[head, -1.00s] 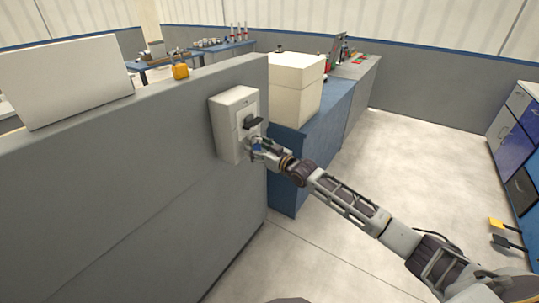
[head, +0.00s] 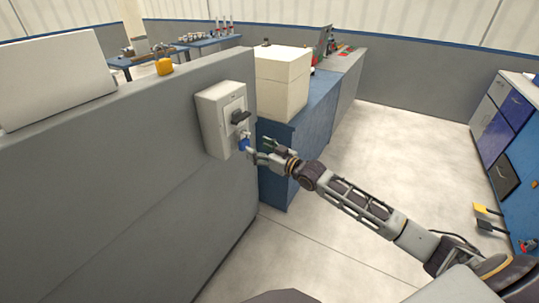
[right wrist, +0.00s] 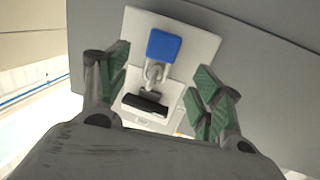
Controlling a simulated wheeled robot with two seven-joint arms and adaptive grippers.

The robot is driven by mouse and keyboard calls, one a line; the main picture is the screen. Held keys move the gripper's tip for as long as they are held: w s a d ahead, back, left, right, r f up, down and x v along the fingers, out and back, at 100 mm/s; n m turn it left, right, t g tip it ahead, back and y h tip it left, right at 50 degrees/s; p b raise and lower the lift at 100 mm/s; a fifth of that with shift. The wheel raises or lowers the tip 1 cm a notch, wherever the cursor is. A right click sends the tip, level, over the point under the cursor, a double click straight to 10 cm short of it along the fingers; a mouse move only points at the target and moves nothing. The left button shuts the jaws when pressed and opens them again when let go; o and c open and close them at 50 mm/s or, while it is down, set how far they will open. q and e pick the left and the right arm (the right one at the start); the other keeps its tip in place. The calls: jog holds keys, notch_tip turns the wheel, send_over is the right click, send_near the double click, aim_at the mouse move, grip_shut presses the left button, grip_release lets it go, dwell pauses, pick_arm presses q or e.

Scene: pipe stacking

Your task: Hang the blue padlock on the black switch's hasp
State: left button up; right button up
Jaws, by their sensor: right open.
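The blue padlock (head: 243,144) hangs at the lower part of the white switch box (head: 208,121) on the grey partition, just below the black switch (head: 240,117). In the right wrist view the padlock (right wrist: 164,45) has its metal shackle at the hasp beside the black switch (right wrist: 146,103); whether the shackle passes fully through is too small to tell. My right gripper (head: 262,150) is open and empty, a little to the right of the padlock. Its green-padded fingers (right wrist: 160,88) stand apart on either side of the padlock without touching it. My left gripper is not in view.
A blue bench (head: 318,108) with a cream box (head: 283,85) stands behind my right gripper.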

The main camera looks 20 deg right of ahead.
jog(key=shift+v, duration=2.4)
